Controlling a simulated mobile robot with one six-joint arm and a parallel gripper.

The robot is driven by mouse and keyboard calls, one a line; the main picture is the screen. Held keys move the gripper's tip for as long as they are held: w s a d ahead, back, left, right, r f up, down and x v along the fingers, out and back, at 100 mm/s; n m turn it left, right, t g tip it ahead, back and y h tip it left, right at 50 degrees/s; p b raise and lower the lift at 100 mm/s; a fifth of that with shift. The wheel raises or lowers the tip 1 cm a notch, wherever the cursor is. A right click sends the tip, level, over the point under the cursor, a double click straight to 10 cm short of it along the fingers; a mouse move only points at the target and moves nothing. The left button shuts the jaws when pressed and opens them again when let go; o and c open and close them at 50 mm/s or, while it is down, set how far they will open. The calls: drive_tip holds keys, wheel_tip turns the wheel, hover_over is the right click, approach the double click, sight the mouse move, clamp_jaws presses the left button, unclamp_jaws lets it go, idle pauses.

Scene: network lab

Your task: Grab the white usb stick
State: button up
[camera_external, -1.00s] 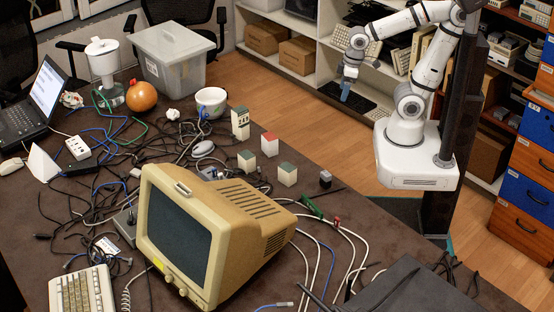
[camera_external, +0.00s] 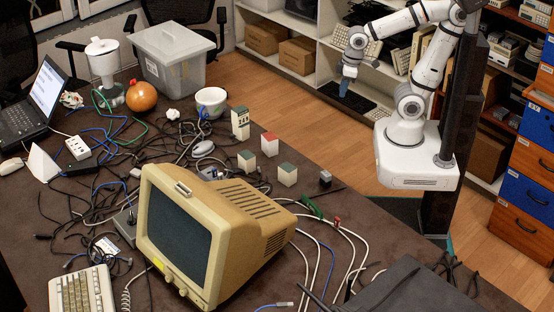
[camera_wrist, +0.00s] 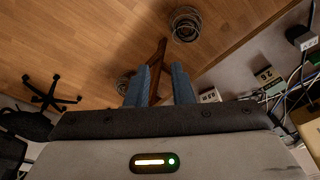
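My gripper (camera_external: 344,87) hangs over the floor beyond the table's far edge, at the upper right of the external view. In the wrist view its two blue fingers (camera_wrist: 160,88) stand apart with nothing held between them. I cannot pick out a white usb stick for certain in either view. Several small pale blocks stand on the table, among them a red-topped one (camera_external: 269,145), a green-topped one (camera_external: 287,175) and a tall one with a number (camera_external: 240,123). A small dark-topped piece (camera_external: 325,178) is near the edge. My gripper is well apart from all of them.
An old beige monitor (camera_external: 220,235) fills the table's middle front. Tangled cables cover the left side. A white mug (camera_external: 211,102), a grey bin (camera_external: 172,65) and an orange round object (camera_external: 141,96) stand at the back. Shelves (camera_external: 300,30) stand behind my arm.

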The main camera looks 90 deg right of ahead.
drive_tip(key=w+a+r+n+p, duration=0.1)
drive_tip(key=w+a, duration=0.2)
drive_tip(key=w, duration=0.3)
drive_tip(key=w+a+r+n, duration=0.2)
drive_tip(key=w, duration=0.5)
drive_tip(key=n+t+y+p, duration=0.1)
drive_tip(key=n+y+p, duration=0.15)
drive_tip(key=n, duration=0.35)
hover_over(222, 173)
drive_tip(key=s+d, duration=0.2)
wheel_tip(222, 173, down, 11)
drive_tip(key=shift+y, duration=0.35)
drive_tip(key=x, duration=0.7)
drive_tip(key=shift+w, duration=0.2)
clamp_jaws()
